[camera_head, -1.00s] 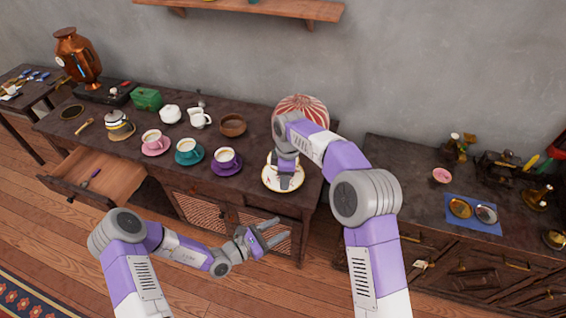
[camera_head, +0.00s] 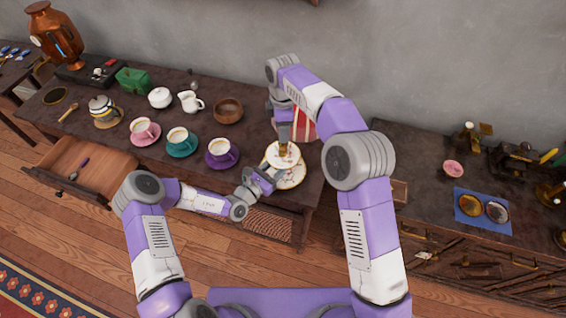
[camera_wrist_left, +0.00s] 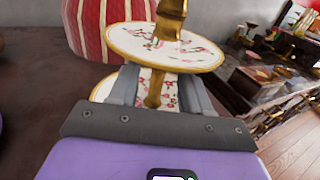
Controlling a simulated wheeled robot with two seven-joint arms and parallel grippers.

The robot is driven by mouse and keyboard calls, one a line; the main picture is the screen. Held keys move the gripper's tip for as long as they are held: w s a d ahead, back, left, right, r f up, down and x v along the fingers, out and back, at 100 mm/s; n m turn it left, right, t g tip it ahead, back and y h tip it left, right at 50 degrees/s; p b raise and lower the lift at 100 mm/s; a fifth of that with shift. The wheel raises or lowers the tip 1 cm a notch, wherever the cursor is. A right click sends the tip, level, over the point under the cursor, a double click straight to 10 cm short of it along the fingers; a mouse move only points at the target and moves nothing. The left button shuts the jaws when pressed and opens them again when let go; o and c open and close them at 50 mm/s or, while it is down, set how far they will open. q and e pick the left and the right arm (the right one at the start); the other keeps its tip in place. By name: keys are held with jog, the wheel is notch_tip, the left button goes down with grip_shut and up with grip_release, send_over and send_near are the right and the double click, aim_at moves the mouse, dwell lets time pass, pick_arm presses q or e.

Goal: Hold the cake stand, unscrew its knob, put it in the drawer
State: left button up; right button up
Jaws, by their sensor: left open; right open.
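The two-tier cake stand, with white floral, gold-rimmed plates, stands near the table's front right corner; its upper plate (camera_head: 282,155) and lower plate (camera_head: 290,178) show. In the left wrist view, its gold post (camera_wrist_left: 154,90) lies between the open fingers of my left gripper (camera_wrist_left: 158,88), between the two plates; I cannot tell if they touch it. Gold upper part with the knob (camera_wrist_left: 171,18) is cut off at the top. My right gripper (camera_head: 284,138) is open, pointing down over the stand's top, partly hiding the knob. The drawer (camera_head: 72,187) is pulled out at the left.
A purple-handled item (camera_head: 85,162) lies in the drawer. Pink (camera_head: 144,130), teal (camera_head: 181,140) and purple (camera_head: 220,152) cups stand left of the stand. A wooden bowl (camera_head: 228,110) is behind them. A red-and-white striped object (camera_wrist_left: 95,30) is close behind the stand.

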pick_arm(q)
jog(key=shift+w+d, duration=0.25)
jog(key=shift+w, duration=0.05)
grip_shut()
